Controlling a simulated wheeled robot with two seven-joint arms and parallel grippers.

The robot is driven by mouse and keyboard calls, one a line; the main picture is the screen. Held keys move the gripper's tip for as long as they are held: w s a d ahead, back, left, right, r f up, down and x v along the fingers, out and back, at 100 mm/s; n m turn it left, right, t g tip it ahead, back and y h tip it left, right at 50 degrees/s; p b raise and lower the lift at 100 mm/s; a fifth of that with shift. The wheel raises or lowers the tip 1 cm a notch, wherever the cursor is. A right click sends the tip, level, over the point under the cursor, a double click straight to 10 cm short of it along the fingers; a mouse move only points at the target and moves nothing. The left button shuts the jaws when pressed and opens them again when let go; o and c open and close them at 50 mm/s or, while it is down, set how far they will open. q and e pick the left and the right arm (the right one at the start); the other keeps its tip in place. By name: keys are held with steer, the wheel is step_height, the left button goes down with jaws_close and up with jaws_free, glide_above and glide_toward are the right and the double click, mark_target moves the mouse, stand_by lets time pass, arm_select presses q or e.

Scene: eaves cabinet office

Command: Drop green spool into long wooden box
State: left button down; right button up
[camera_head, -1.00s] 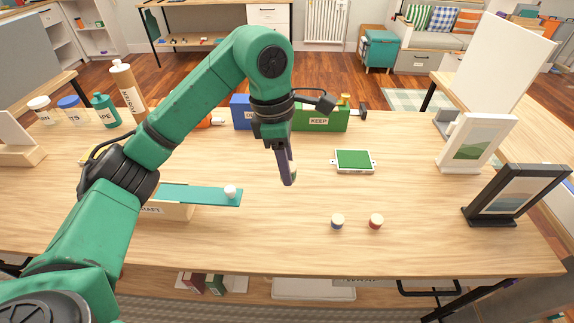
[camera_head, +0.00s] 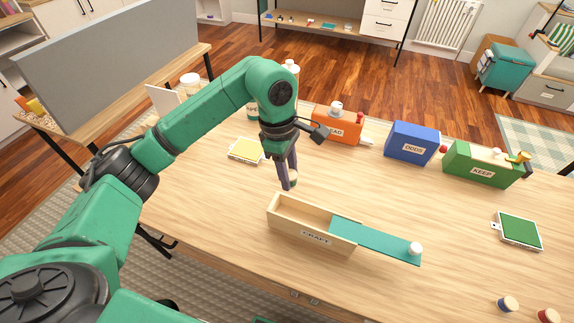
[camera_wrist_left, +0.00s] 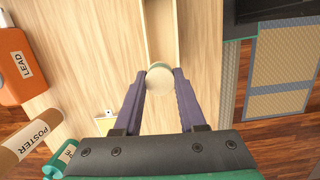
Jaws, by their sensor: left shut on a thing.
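My left gripper (camera_head: 288,182) is shut on the green spool (camera_head: 293,178), which is mostly hidden between the fingers in the head view. In the left wrist view the spool (camera_wrist_left: 160,78) shows a pale round end with a sliver of green, between the fingertips. The long wooden box (camera_head: 288,226), labelled CRAFT, stands on the table just in front of the gripper. Its left part is open and looks empty; a teal lid (camera_head: 375,240) with a white knob covers its right part and juts out past it. The spool is held above the table, near the open part's back edge. My right gripper is out of view.
Orange (camera_head: 336,127), blue (camera_head: 411,143) and green (camera_head: 480,166) boxes stand along the back of the table. A yellow pad (camera_head: 246,150) lies left of the gripper. A green pad (camera_head: 518,231) and two small spools (camera_head: 508,304) are at the right.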

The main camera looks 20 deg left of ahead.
mark_target(296, 181)
arm_select(q)
steer(key=f, duration=0.1)
steer(key=d+f+b, duration=0.2)
steer(key=shift+s, duration=0.25)
steer(key=f, duration=0.1)
steer(key=f+b, duration=0.1)
steer(key=shift+w+a+f, duration=0.1)
steer(key=shift+a+f, duration=0.2)
steer(key=shift+c, duration=2)
jaws_free()
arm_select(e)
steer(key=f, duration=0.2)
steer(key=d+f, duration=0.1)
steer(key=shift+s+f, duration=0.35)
